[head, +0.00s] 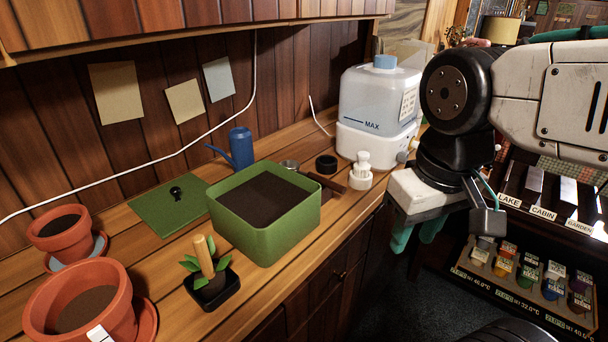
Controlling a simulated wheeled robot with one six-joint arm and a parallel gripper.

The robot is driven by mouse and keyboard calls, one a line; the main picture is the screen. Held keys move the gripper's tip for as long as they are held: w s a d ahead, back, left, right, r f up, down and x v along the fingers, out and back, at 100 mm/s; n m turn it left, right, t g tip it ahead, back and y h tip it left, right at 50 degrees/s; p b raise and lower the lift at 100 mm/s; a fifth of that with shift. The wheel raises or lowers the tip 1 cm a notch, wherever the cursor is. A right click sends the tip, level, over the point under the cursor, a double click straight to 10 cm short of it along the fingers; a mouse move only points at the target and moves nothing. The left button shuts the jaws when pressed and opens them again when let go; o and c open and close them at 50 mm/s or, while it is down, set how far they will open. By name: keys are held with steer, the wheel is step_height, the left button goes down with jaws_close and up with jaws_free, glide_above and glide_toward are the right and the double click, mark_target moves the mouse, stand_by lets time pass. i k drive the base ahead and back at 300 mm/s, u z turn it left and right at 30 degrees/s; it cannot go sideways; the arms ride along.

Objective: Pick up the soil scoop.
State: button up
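The soil scoop (333,184) lies on the wooden counter just behind the right side of the green soil box. Its brown handle points right, and a grey metal part shows at the box's back edge. The box hides some of it. My gripper (416,236) hangs to the right of the counter, well apart from the scoop. Its teal fingers point down with a gap between them, and nothing shows in it.
The green box (268,236) of soil stands mid-counter. A white bottle (360,174) and black ring (326,164) stand near the scoop, with a water tank (378,105) behind. A blue watering can (240,149), potted plant (211,284) and terracotta pots (62,238) are left.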

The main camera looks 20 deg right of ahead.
mark_target(294, 165)
steer(key=u, duration=0.05)
steer(key=k, duration=1.05)
steer(key=z, duration=0.85)
steer(key=i, duration=1.45)
steer(key=u, duration=0.65)
